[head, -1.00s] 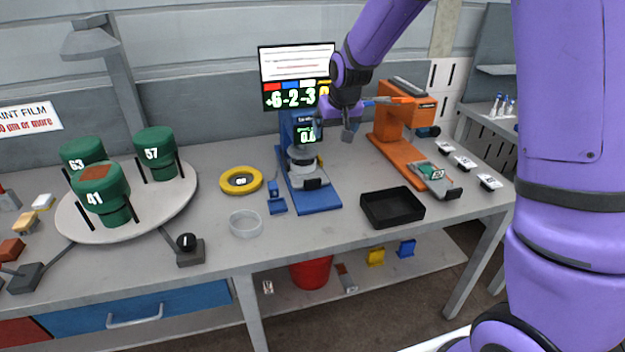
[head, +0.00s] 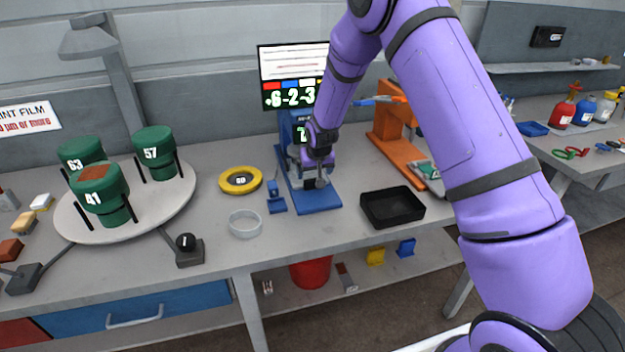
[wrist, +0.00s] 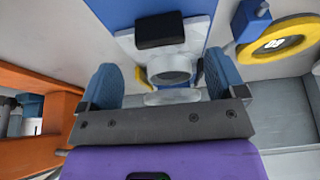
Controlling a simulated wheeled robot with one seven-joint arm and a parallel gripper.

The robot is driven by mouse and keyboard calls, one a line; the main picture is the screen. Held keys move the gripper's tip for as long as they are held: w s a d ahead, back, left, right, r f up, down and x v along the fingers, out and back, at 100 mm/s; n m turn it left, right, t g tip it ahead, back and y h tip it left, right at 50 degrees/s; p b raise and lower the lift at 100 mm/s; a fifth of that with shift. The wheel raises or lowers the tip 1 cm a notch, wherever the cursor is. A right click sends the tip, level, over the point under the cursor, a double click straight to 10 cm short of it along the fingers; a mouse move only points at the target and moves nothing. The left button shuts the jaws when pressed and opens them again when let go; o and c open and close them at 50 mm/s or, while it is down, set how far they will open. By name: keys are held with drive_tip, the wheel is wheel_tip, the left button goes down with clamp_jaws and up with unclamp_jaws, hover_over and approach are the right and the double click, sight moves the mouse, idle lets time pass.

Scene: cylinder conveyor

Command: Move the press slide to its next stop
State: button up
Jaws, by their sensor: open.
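The orange press (head: 388,125) stands at the back right of the bench. Its grey slide (head: 434,184) holds a green piece at the front of the base; my arm hides its right end. My gripper (head: 316,182) is open over the blue gauge stand (head: 318,202), left of the press. In the wrist view its two blue-padded fingers (wrist: 162,72) are spread either side of a round grey part (wrist: 170,67) of that stand, and I see no grip on it. A black block (wrist: 160,29) lies beyond the part. The orange press body (wrist: 40,80) shows at the left there.
A black tray (head: 392,222) sits in front between stand and press. A yellow ring (head: 240,193) and a clear dish (head: 245,231) lie left of the stand. A turntable (head: 170,208) with green containers is further left. My arm covers the bench's right end.

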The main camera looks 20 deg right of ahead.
sight(312, 179)
drive_tip(key=shift+x, duration=2.65)
